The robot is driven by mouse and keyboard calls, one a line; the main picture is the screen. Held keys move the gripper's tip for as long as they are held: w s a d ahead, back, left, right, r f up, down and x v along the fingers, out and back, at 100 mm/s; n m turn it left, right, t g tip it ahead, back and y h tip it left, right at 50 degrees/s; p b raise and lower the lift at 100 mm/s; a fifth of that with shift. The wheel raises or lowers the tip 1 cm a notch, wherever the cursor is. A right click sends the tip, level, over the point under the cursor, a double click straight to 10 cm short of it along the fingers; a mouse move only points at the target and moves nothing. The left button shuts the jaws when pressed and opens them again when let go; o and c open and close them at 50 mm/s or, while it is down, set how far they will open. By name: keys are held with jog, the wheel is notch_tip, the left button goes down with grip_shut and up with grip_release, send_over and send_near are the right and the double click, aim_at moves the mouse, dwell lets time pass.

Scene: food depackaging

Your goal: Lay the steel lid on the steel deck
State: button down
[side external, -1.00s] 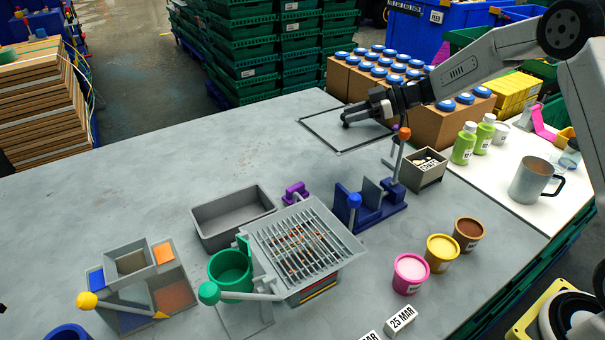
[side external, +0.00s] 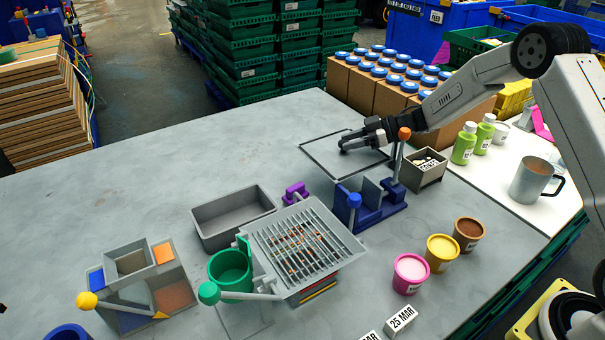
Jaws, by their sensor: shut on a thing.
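My gripper (side external: 346,143) is at the upper middle of the side external view, shut on the steel lid (side external: 321,148). The lid is a thin, flat grey square with a dark edge. The fingertips hide the part of it that they hold. The lid looks about level and hangs over or rests on the far right part of the steel deck (side external: 140,195), the wide grey work surface. I cannot tell whether there is a gap beneath it.
A blue fixture (side external: 372,206) with an orange-topped post stands close in front of the lid. A small grey bin (side external: 424,168) is to its right. A slotted grate (side external: 303,245) and grey tray (side external: 232,218) stand nearer. Cartons (side external: 395,100) stand behind.

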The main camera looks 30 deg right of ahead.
jog(key=shift+f, duration=0.1)
jog(key=shift+c, duration=1.5)
grip_release()
jog(key=shift+s+d+r, duration=0.3)
jog(key=shift+d, duration=0.25)
jog(key=shift+v, duration=1)
notch_tip(320, 180, up, 7)
jog(key=shift+a, duration=0.15)
